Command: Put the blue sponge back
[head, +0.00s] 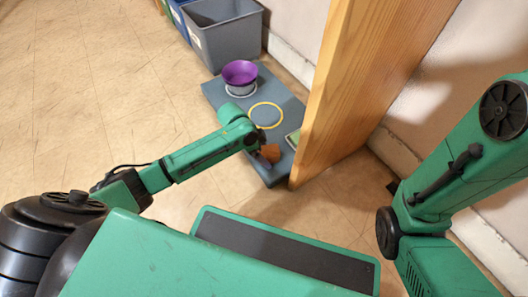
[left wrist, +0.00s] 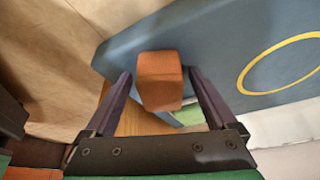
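I do not see a blue sponge in either view. My left gripper (head: 262,158) is low at the near end of the blue-grey mat (head: 222,98). An orange-brown block (head: 270,152) is at its fingertips. In the left wrist view, this block (left wrist: 160,80) lies between the two fingers of the left gripper (left wrist: 159,75), with a narrow gap showing on each side. The fingers look open around it. I cannot tell whether the block rests on the mat. My right gripper is out of view; only part of the right arm shows.
A purple bowl (head: 240,73) stands on the mat's far part. A yellow ring (head: 266,115) is marked on the mat, with a pale green-edged patch (head: 293,138) nearby. A grey bin (head: 224,36) stands behind. A wooden panel (head: 340,85) rises along the right. Floor at left is clear.

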